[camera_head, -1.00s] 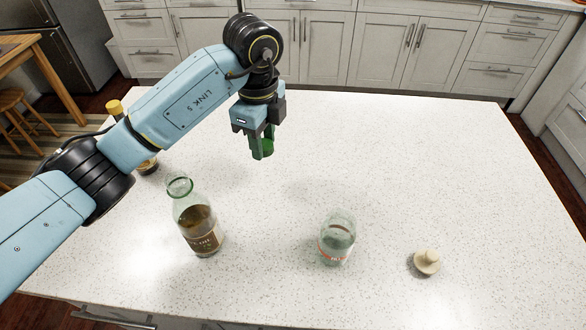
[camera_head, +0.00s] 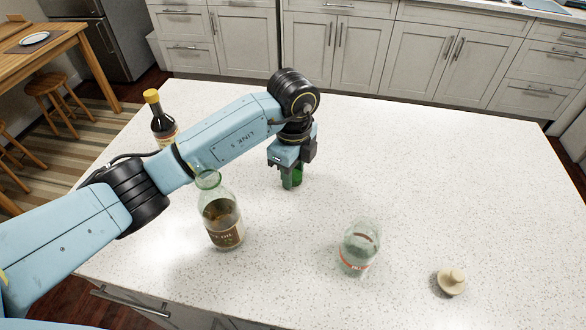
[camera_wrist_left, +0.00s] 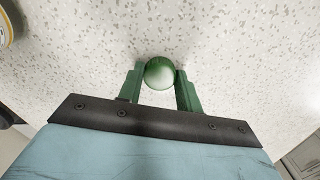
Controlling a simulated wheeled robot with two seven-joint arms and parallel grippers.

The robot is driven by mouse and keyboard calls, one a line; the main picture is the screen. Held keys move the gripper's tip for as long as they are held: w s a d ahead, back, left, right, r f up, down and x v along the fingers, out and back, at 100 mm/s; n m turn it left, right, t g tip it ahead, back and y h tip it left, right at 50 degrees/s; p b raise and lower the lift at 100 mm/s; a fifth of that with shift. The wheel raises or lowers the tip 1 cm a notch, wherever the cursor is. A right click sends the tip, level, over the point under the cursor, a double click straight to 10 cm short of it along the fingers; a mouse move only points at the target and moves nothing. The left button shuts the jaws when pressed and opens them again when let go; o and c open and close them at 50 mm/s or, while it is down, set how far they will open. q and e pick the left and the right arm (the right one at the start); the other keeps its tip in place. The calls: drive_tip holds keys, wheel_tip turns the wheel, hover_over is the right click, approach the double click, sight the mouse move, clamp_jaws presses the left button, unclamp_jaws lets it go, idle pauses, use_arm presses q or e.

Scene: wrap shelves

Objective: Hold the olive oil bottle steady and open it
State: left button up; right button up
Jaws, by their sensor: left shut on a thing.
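The olive oil bottle (camera_head: 222,225) stands upright on the counter, left of centre in the head view. It is clear glass with brown oil and a dark label, and its mouth shows no cap. My left gripper (camera_head: 291,184) is to the right of and behind the bottle, apart from it, pointing down close to the counter. It is shut on a round green cap (camera_wrist_left: 159,73), seen between the two fingers in the left wrist view. Whether the cap touches the counter I cannot tell. My right gripper is not in view.
A clear glass jar (camera_head: 360,250) stands without a lid at front right, with a beige stopper (camera_head: 451,281) beside it. A dark bottle with a yellow cap (camera_head: 152,96) stands behind my left arm. The right and back of the counter (camera_head: 450,170) are clear.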

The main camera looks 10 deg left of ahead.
use_arm(q)
drive_tip(key=o, duration=1.1)
wheel_tip(320, 180, up, 12)
drive_tip(key=shift+r+p, duration=0.15)
drive_tip(key=shift+p, duration=0.6)
